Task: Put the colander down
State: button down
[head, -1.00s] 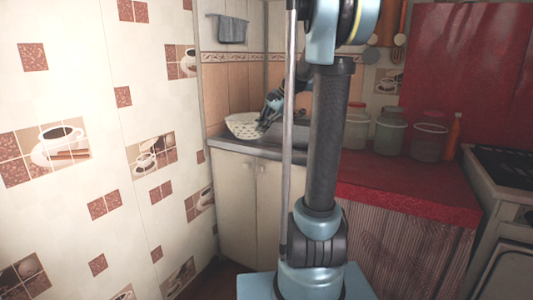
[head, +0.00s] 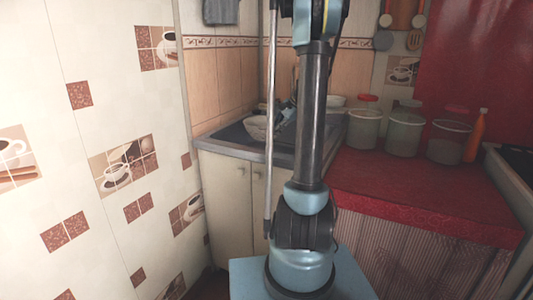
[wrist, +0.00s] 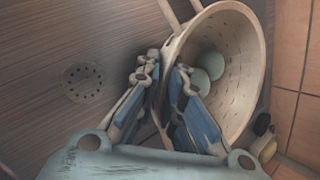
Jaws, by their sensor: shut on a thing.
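The colander (head: 259,128) is a pale, perforated bowl at the sink in the head view, partly hidden behind my arm. It also shows large in the wrist view (wrist: 248,66), on the right. My gripper (wrist: 163,75) is shut on its rim, with one finger on each side of the wall. In the head view my gripper (head: 287,112) is mostly hidden by my arm. Pale green round things (wrist: 208,70) lie inside the colander. I cannot tell whether the colander touches the sink.
The sink (head: 225,137) has a basin with a round drain (wrist: 84,82), seen beside the colander in the wrist view. Several lidded jars (head: 404,128) and an orange bottle (head: 475,135) stand on the red counter (head: 420,195). A tiled wall (wrist: 297,85) is close on the right in the wrist view.

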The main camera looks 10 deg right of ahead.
notch_tip(320, 180, down, 9)
jog(key=shift+d+f, duration=0.1)
jog(key=shift+f, duration=0.1)
dwell(0.4)
jog(key=c, duration=1.7)
grip_release()
jog(key=v, duration=1.2)
